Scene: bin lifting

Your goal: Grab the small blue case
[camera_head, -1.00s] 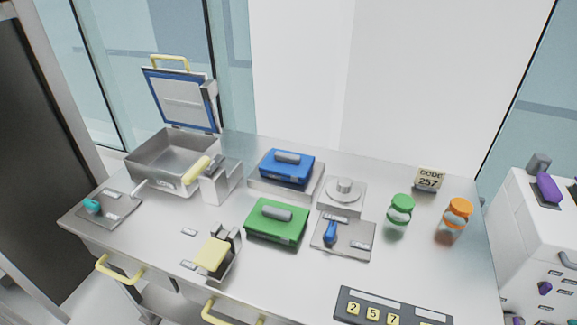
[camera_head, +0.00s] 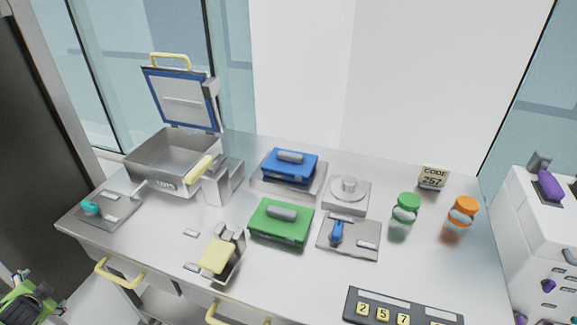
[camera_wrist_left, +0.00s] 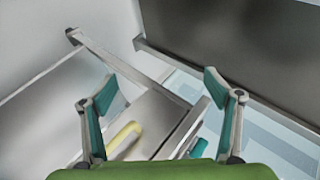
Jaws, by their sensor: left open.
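The small blue case (camera_head: 289,166) has a grey handle on top and sits on a grey metal tray at the back middle of the table, behind the green case (camera_head: 281,222). My left gripper (camera_wrist_left: 160,95) is open and empty in the left wrist view, its two teal-padded fingers spread wide. The blue case does not show in that view. In the head view a green part of my left arm shows at the lower left corner, well away from the case. My right gripper is not in view.
An open metal bin (camera_head: 172,165) with its lid raised stands at the left back. A balance-like device (camera_head: 347,192), a green-lidded jar (camera_head: 406,207) and an orange-lidded jar (camera_head: 463,211) stand to the right. A keypad (camera_head: 403,308) lies in front. Yellow drawer handles (camera_head: 119,274) jut out at the front edge.

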